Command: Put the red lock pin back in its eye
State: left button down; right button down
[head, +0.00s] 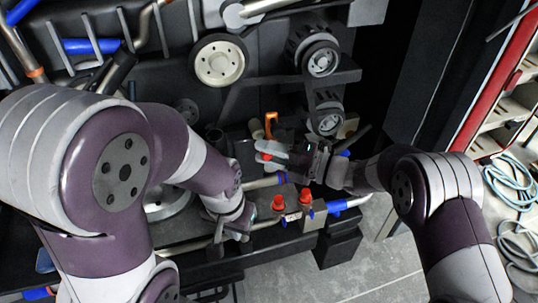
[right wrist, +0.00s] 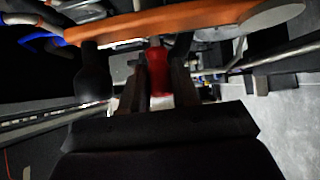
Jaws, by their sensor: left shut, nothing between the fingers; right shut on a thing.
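My right gripper (head: 268,155) is shut on the red lock pin (right wrist: 157,68). In the right wrist view the pin stands upright between the two fingers, just below a long orange bar (right wrist: 190,22). In the head view only a small red part of the pin (head: 264,157) shows at the fingertips. An orange piece (head: 271,122) stands just beyond this gripper. I cannot make out the eye, nor whether the pin touches the bar. My left gripper (head: 240,236) is shut and empty, low in the middle by the pipes.
Two red-capped valves (head: 305,197) stand between the grippers, on a pipe with blue fittings (head: 338,206). Pulleys (head: 220,62) and a belt lie behind. A red-edged shelf (head: 490,80) with coiled hose (head: 512,185) is at the right. Grey floor (head: 375,260) is open at lower right.

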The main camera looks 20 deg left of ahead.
jog(key=shift+w+r, duration=0.1)
jog(key=shift+w, duration=0.05)
jog(key=c, duration=1.1)
grip_release()
jog(key=o, duration=0.3)
jog(key=shift+w+a, duration=0.1)
jog(key=shift+a, duration=0.05)
jog(key=shift+o, duration=0.6)
jog(key=shift+o, duration=0.9)
jog(key=shift+r, duration=0.15)
jog(key=shift+c, duration=0.6)
